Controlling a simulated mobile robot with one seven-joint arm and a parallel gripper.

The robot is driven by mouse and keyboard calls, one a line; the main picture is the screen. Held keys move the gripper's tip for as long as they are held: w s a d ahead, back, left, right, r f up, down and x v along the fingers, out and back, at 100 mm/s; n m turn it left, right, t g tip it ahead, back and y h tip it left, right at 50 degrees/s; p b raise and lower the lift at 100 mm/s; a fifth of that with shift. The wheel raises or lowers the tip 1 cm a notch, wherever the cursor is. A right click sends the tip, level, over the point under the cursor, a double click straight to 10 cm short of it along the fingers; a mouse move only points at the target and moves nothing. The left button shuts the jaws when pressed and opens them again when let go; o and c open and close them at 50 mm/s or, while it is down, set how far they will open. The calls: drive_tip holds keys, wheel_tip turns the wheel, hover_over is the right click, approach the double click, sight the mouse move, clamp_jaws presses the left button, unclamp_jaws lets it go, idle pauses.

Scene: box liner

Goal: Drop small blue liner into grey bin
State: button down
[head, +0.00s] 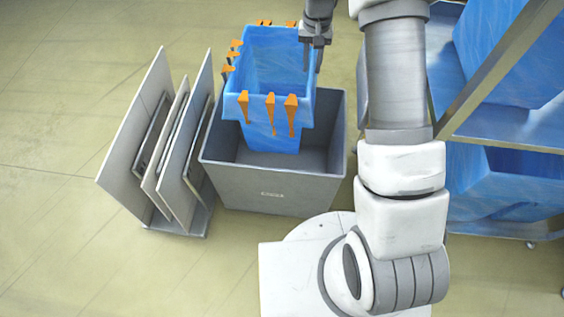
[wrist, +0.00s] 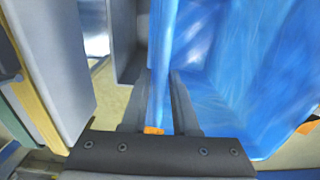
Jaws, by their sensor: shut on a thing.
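The small blue liner (head: 268,124) hangs upright over the grey bin (head: 262,188) in the head view, its lower part inside the bin's opening and its rim above the bin's walls. Orange clips (head: 270,112) sit along the liner's rim. My gripper (head: 313,58) is at the liner's upper right edge. In the wrist view my gripper (wrist: 158,105) is shut on the liner's wall (wrist: 225,50), which runs between the two fingers.
A rack of grey panels (head: 165,150) stands close to the left of the bin. A metal shelf (head: 500,125) with larger blue liners (head: 490,185) is on the right. My arm lies between bin and shelf. The floor (head: 60,240) at left is clear.

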wheel_tip(320, 180, down, 5)
drive_tip(key=b, duration=0.3)
drive_tip(key=shift+f+b, duration=0.15)
drive_tip(key=shift+b, duration=0.15)
drive_tip(key=c, duration=0.6)
unclamp_jaws()
wheel_tip(320, 180, up, 18)
drive_tip(key=p, duration=0.5)
drive_tip(key=shift+f, duration=0.25)
